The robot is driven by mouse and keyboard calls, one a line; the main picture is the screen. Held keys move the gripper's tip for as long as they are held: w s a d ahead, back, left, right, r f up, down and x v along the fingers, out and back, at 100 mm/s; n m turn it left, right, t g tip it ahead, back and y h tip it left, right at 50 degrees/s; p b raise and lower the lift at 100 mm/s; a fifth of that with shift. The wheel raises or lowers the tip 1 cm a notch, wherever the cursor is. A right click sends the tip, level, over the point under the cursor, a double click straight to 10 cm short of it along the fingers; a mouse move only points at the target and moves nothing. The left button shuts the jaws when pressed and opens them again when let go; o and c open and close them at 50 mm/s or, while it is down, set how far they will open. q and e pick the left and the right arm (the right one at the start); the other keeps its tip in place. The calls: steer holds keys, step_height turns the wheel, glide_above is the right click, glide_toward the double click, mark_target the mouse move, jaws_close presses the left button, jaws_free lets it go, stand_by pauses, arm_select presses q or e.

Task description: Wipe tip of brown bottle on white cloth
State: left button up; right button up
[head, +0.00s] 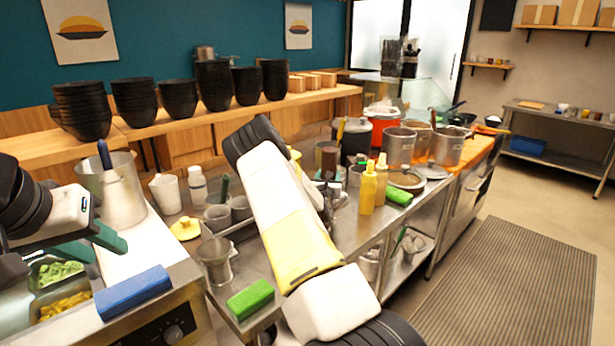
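My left gripper (108,254) is at the left, above the front-left counter and near the food pans. Its dark green fingers look spread apart, with nothing seen between them. A brown bottle-like thing (329,163) stands among small bottles and jars on the middle counter, partly hidden by my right arm; I cannot tell whether it is the task's bottle. A flat white surface (148,246), perhaps the white cloth, lies on the left counter, right of my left gripper.
A blue block (133,292) lies at the left counter's front edge. A green sponge (250,299) lies on the middle counter's near corner. Yellow bottles (367,190) and steel pots (398,147) stand further right. Stacked black bowls (213,85) line the back shelf. The right floor is clear.

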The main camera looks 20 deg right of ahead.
steer(key=shift+d, duration=0.1)
stand_by(0.4)
steer(key=shift+w+d+f, duration=0.1)
steer(key=shift+w+d, duration=0.25)
steer(key=shift+d, duration=0.45)
steer(key=shift+w+d+r, duration=0.1)
steer(key=shift+w+d, duration=0.2)
steer(key=shift+d, duration=0.45)
steer(key=shift+w+d+f, duration=0.1)
steer(key=shift+w+d, duration=0.25)
steer(key=shift+d, duration=0.45)
step_height(320, 180, up, 6)
steer(key=shift+r, duration=0.2)
